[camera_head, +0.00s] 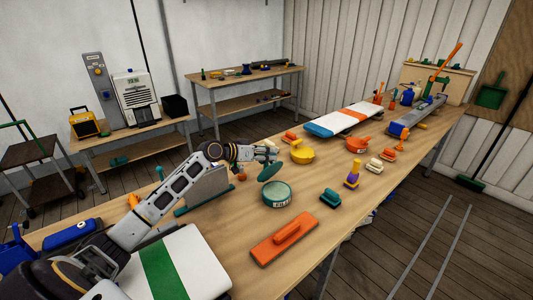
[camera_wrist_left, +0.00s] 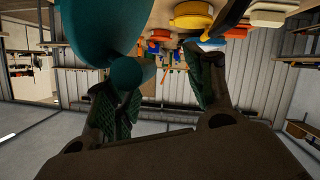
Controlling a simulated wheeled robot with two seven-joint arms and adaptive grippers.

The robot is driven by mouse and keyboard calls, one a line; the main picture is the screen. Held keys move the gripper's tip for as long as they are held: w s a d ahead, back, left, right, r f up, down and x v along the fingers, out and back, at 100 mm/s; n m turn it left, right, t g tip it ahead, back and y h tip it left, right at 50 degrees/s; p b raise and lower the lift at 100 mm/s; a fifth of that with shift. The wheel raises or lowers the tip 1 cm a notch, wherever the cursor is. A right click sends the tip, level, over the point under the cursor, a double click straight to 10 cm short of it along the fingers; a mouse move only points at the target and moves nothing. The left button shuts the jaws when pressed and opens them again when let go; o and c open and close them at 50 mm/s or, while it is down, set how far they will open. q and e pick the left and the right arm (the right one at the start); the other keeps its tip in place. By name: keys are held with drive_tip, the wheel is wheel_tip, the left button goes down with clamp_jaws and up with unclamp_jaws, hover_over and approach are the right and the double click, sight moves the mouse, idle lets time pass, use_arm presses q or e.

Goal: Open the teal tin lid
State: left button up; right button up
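The teal tin (camera_head: 277,196) stands on the long workbench with its lid off. The dark teal lid (camera_head: 270,171) is tilted in the air just above and behind the tin, apart from it. My left gripper (camera_head: 267,154) is right above the lid. In the left wrist view, the lid (camera_wrist_left: 95,30) fills the upper left, and its round knob (camera_wrist_left: 132,74) is against or very near the left finger. The right finger is well apart from the knob, so the left gripper (camera_wrist_left: 165,90) looks open. My right gripper is not in view.
An orange float (camera_head: 285,241) lies in front of the tin, and a small green-handled block (camera_head: 330,197) is to its right. A yellow round container (camera_head: 302,155) and a purple-yellow piece (camera_head: 352,174) stand farther back. A grey upright plate (camera_head: 203,188) is left of the tin.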

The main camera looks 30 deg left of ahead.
use_arm(q)
drive_tip(key=v, duration=1.2)
idle(1.1)
idle(0.5)
drive_tip(key=shift+d, duration=0.1)
